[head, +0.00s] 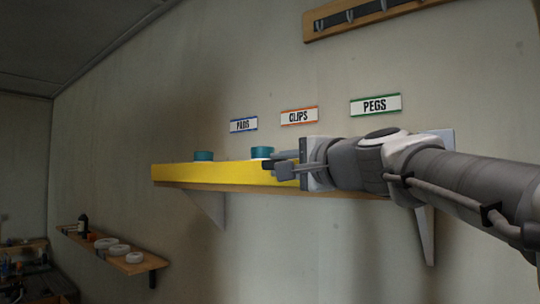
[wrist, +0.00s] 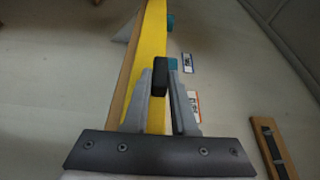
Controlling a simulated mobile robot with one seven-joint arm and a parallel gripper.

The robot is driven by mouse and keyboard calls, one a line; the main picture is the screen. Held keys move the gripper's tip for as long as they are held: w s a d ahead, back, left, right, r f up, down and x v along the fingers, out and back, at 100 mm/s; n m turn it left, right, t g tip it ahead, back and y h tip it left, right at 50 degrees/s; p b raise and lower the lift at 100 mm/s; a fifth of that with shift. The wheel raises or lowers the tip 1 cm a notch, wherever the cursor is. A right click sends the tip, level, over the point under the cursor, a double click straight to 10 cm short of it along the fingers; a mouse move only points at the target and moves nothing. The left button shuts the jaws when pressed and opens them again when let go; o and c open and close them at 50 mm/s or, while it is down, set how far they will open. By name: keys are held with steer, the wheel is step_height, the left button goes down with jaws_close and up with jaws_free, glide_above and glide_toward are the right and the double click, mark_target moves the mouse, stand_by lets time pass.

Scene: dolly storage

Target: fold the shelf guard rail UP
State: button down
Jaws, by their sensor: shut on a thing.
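The yellow guard rail (head: 222,174) runs along the front of the wooden shelf (head: 240,188) on the wall. In the head view its broad face shows above the shelf's edge and covers the lower parts of the teal things behind it, so it looks upright. The rail also shows in the wrist view (wrist: 153,45). My gripper (head: 284,167) is at the rail, toward its right part. In the wrist view its fingers are closed about a small black block (wrist: 160,77) at the rail, which looks like a handle. The rail's right end is hidden behind my arm.
Two teal round things (head: 203,156) (head: 262,152) stand on the shelf. Signs for PADS (head: 243,125), CLIPS (head: 299,116) and PEGS (head: 375,105) are on the wall above. A hook rack (head: 375,14) hangs higher. A lower shelf (head: 135,263) holds white rings at left.

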stand_by(0.4)
steer(key=c, duration=0.7)
jaws_free()
steer(key=b+v, duration=0.2)
steer(key=v, duration=1.5)
steer(key=shift+s+d+r+b, duration=0.1)
steer(key=shift+s+d+b, duration=0.05)
steer(key=shift+b, duration=0.2)
step_height(320, 180, down, 25)
steer(key=s+a+n+g+h, duration=0.2)
steer(key=n+g+h, duration=0.2)
steer(key=n+g, duration=0.2)
steer(key=s+d+f+n+g+h, duration=0.1)
steer(key=s+f+n, duration=0.1)
steer(key=f, duration=0.3)
steer(key=s+d+f+n+g+h, duration=0.1)
steer(key=s+d+f+h, duration=0.1)
steer(key=f, duration=0.4)
steer(key=s+d+f+n+g+h, duration=0.2)
steer(key=s+f, duration=0.1)
steer(key=f, duration=0.3)
steer(key=shift+s+n, duration=0.3)
steer(key=shift+s, duration=0.1)
